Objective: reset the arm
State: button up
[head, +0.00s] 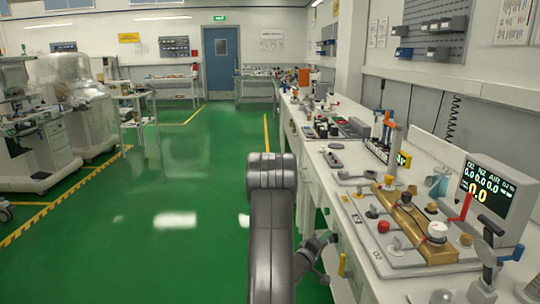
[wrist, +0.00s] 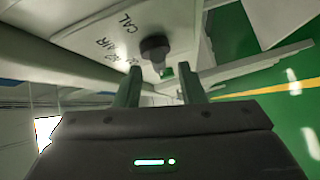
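My arm (head: 272,220) rises in the lower middle of the head view, to the left of the long workbench (head: 345,215). A dark jointed part of it shows low beside the bench front. In the wrist view my gripper (wrist: 160,84) has its two greenish fingers apart, with nothing held between them. Beyond the fingertips is a pale panel (wrist: 105,32) marked "AIR" and "CAL", with a dark round knob (wrist: 155,47) on it. I cannot tell how far the fingertips are from the knob.
The bench carries a brass manifold (head: 415,228), a red knob (head: 371,212) and a gas display (head: 488,192) reading 0.0. Wrapped machines and carts (head: 40,135) stand at the left. The green floor (head: 180,200) between is clear, up to a blue door (head: 221,62).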

jog(key=shift+x, duration=1.1)
jog(key=shift+r, duration=0.2)
